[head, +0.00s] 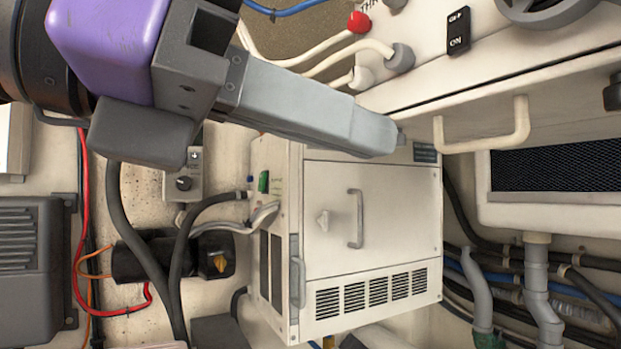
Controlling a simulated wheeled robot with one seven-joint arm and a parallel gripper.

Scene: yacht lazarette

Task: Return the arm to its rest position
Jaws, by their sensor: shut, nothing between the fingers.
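My gripper (385,140) shows in the head view, reaching from the upper left toward the centre. Its long grey fingers are together, with nothing between them. The purple and black wrist part of my arm fills the upper left. The fingertips are in front of the top of a white cabinet (330,220) and just left of a white handle. I cannot tell whether they touch anything. The arm hides part of the wall and the cabinet's upper left edge.
The cabinet door has a grey handle (356,218). A white bar handle (482,130) juts out from the upper right unit. A red-capped cable (358,22) runs above the fingers. Black hoses (140,240) and a dark grey ribbed box (30,265) are at left. Pipes (537,280) crowd the lower right.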

